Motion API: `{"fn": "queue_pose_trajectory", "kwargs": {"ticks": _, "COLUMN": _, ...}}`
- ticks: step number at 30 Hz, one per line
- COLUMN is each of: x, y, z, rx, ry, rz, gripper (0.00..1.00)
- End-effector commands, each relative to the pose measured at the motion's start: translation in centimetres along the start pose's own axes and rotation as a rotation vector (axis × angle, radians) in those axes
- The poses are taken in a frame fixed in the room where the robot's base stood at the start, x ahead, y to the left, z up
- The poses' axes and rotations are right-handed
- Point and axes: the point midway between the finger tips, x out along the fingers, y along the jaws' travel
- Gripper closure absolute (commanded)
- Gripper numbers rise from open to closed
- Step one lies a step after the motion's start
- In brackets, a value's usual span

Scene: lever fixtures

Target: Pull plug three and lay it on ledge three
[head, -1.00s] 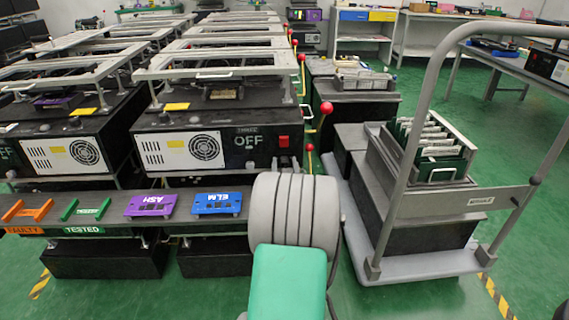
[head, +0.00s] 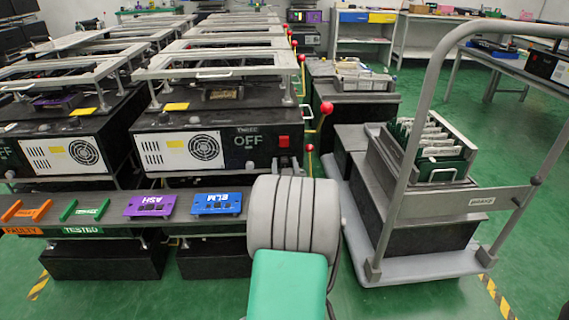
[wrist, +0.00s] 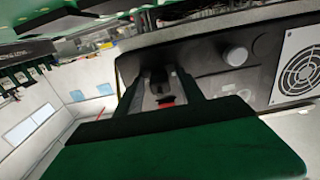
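The fixture labelled THREE (head: 215,150) stands left of my arm in the head view, with OFF on its front and a red switch. A small dark fitting at its front right (head: 285,163) may be plug three; it is too small to be sure. No ledge label is legible.
A grey shelf (head: 112,212) runs along the front, carrying the purple ASH plate (head: 150,205), the blue ELM plate (head: 217,203) and orange and green handles. Red-knobbed levers (head: 326,108) stand right of the fixture. A grey trolley (head: 420,268) with a rack stands at right.

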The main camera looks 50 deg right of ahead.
Motion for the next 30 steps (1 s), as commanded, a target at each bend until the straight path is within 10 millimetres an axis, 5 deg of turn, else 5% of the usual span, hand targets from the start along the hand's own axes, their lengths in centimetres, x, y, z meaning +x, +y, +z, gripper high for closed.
{"fn": "queue_pose_trajectory", "kwargs": {"ticks": 17, "x": 0.0, "y": 0.01, "z": -0.02, "rx": 0.0, "ry": 0.0, "rz": 0.0, "gripper": 1.0}}
{"fn": "queue_pose_trajectory", "kwargs": {"ticks": 30, "x": 0.0, "y": 0.01, "z": -0.02, "rx": 0.0, "ry": 0.0, "rz": 0.0, "gripper": 1.0}}
